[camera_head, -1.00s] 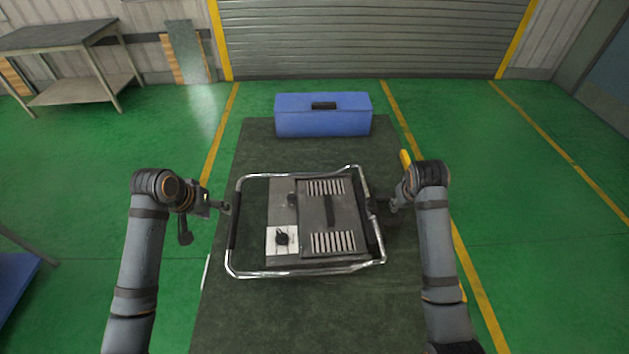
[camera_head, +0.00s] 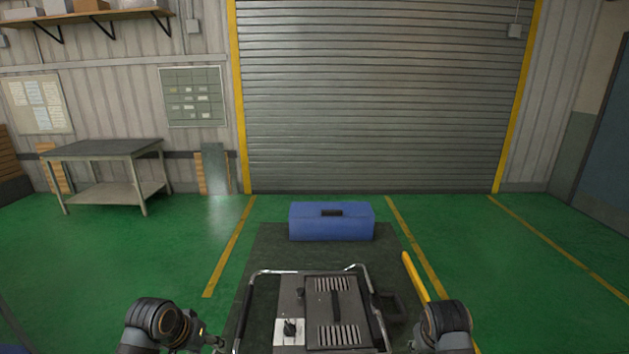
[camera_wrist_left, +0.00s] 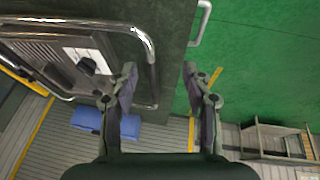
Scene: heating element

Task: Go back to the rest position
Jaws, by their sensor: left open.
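The heating element (camera_head: 315,312), a grey metal box with vent slots and a dark knob on a light plate, lies on the dark table top inside a chromed tube frame (camera_head: 376,318). The bottom of the head view cuts it off. My left gripper (camera_head: 214,343) is at the lower left, beside the frame and apart from it. In the left wrist view its fingers (camera_wrist_left: 160,75) are spread with nothing between them, and the frame (camera_wrist_left: 145,42) is at the left. My right gripper (camera_head: 411,346) barely shows right of the frame; its fingers cannot be made out.
A blue toolbox (camera_head: 331,225) stands at the table's far end. A yellow bar (camera_head: 415,277) sticks up at its right edge.

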